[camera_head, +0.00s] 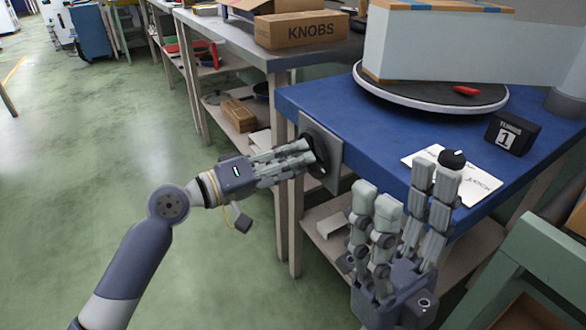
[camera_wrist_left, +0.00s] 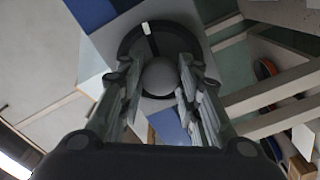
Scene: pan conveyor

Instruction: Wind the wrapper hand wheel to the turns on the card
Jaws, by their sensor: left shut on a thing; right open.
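The dark round hand wheel (camera_head: 321,138) sits on a grey plate on the end of the blue table. A white card (camera_head: 483,182) lies on the table, partly hidden by my right gripper (camera_head: 405,185), which is open and empty in front of the table. A black counter (camera_head: 512,133) reads "TURNS 1".
A turntable (camera_head: 385,94) with a large pale-sided load and a red item stands on the blue table (camera_head: 375,135). A black knob (camera_head: 452,158) shows behind my right fingers. A "KNOBS" box (camera_head: 300,31) sits on the bench behind. A green frame (camera_head: 545,255) stands at right.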

